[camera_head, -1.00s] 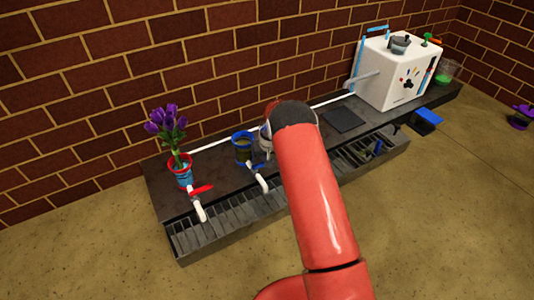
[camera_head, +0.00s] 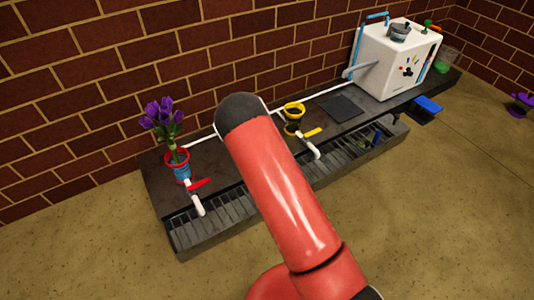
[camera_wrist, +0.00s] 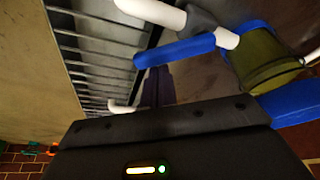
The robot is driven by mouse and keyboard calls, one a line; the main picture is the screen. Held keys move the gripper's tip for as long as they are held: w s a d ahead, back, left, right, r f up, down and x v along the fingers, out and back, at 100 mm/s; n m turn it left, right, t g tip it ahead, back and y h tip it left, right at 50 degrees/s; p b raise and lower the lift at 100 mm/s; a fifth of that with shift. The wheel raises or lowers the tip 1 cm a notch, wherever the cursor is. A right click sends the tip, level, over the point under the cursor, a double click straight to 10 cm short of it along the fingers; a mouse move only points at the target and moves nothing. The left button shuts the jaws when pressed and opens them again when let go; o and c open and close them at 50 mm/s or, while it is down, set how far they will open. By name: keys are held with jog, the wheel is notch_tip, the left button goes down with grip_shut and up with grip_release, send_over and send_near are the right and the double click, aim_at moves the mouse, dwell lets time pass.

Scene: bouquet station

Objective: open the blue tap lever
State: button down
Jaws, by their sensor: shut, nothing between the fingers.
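The blue tap lever (camera_wrist: 175,48) shows in the wrist view as a flat blue bar beside the white tap pipe (camera_wrist: 150,12). My gripper (camera_wrist: 156,72) is shut and empty, its dark fingers pointing at the lever's left part. The fingertips appear at or very close to the lever; I cannot tell whether they touch. An olive vase with blue bands (camera_wrist: 268,58) stands to the right of the lever. In the head view my arm hides the blue tap, its vase and my gripper.
On the dark counter (camera_head: 215,152), a red tap lever (camera_head: 200,184) and a vase of purple flowers (camera_head: 163,118) stand at left. A yellow tap lever (camera_head: 313,132) and yellow-rimmed vase (camera_head: 293,110) are right of my arm. A slatted drain (camera_wrist: 95,45) runs alongside.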

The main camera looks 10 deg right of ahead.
jog(key=s+m, duration=0.1)
jog(key=m, duration=0.1)
jog(key=s+a+m+g+h, duration=0.1)
jog(key=m, duration=0.1)
jog(key=shift+s+a, duration=0.3)
jog(key=shift+a, duration=0.05)
jog(key=shift+s+a, duration=0.1)
jog(key=shift+a, duration=0.05)
dwell(0.6)
jog(key=shift+w+d, duration=0.2)
jog(key=shift+d, duration=0.25)
jog(key=d, duration=0.1)
jog(key=w+d+b, duration=0.1)
jog(key=d, duration=0.1)
jog(key=shift+f, duration=0.15)
jog(key=p+v, duration=0.2)
jog(key=v, duration=0.8)
jog(key=shift+w+a, duration=0.25)
jog(key=shift+w, duration=0.15)
